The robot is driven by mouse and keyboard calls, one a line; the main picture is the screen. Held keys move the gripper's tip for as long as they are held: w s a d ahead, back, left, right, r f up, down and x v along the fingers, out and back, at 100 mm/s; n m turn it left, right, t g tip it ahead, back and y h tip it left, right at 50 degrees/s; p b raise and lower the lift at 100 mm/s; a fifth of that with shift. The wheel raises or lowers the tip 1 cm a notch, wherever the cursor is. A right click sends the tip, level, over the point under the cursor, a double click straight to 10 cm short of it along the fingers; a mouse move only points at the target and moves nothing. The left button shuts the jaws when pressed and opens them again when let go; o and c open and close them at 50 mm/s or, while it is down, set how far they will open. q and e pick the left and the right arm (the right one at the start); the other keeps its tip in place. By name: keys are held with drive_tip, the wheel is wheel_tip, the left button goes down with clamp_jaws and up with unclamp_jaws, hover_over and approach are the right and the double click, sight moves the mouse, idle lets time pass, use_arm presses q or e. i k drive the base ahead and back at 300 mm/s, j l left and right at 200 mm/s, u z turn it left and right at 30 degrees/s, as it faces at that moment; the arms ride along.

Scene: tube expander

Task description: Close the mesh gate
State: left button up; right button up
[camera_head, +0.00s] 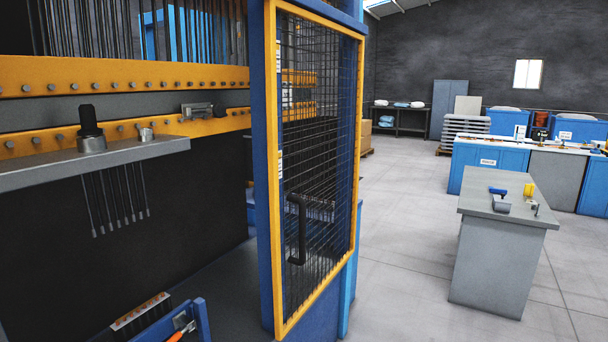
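The mesh gate (318,160) has a yellow frame with dark wire mesh and stands in the middle of the head view. It is swung out at an angle beside a blue post (267,180), and the machine's front to its left is uncovered. A black handle (297,230) sits on the lower left part of the gate. Neither of my grippers shows in this view, so nothing is seen touching the gate.
The machine's yellow beams (120,77) and a grey shelf (100,160) with a black fitting (91,130) are at left. A grey workbench (500,250) with small tools stands at right. Blue cabinets (488,160) are behind it. Floor (400,240) between gate and workbench is clear.

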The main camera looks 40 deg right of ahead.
sight(270, 6)
drive_tip(key=z, duration=1.6)
drive_tip(key=i+l+u, duration=0.15)
drive_tip(key=i+l, duration=0.15)
drive_tip(key=i+l+u, duration=0.15)
drive_tip(key=i+l, duration=0.15)
drive_tip(key=i+l+u, duration=0.1)
drive_tip(key=i+l, duration=0.2)
drive_tip(key=i+l+u, duration=0.15)
drive_tip(key=l, duration=0.35)
drive_tip(key=i+l+u, duration=0.15)
drive_tip(key=i+l, duration=0.2)
drive_tip(key=l, duration=0.1)
